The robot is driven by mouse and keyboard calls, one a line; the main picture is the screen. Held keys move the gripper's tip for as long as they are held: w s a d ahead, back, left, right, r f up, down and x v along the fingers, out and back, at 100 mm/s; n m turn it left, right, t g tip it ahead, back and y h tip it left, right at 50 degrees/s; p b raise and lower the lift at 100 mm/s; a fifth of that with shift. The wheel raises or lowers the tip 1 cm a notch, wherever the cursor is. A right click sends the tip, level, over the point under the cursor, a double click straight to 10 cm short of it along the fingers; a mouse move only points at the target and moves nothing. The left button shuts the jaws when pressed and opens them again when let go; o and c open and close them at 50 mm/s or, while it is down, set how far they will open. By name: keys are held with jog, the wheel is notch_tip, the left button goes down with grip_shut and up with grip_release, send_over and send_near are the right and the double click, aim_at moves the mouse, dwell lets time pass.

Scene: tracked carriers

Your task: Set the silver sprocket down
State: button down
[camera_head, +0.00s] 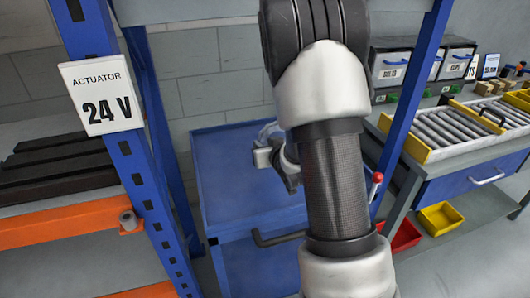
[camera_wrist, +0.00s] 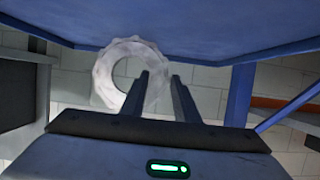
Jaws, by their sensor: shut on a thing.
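The silver sprocket (camera_wrist: 104,78), a pale toothed ring with a wide round hole, shows in the wrist view. My gripper (camera_wrist: 160,76) is shut on its rim, so the ring sticks out to the left of the fingers. In the wrist view its upper edge overlaps a blue surface (camera_wrist: 210,25); I cannot tell whether they touch.
A blue rack post (camera_head: 130,150) with an "ACTUATOR 24 V" sign (camera_head: 98,95) stands left, beside orange-beamed shelves (camera_head: 60,220). Another blue post (camera_head: 410,95) stands right. A roller bench (camera_head: 450,130) with red (camera_head: 402,238) and yellow (camera_head: 440,218) bins below is at right. The visible cart top is clear.

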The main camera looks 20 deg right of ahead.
jog(key=shift+f, duration=0.95)
jog(key=shift+f, duration=0.1)
jog(key=shift+f+b, duration=0.15)
jog(key=shift+b, duration=0.25)
jog(key=c, duration=1.4)
grip_release()
jog(key=shift+o, duration=0.2)
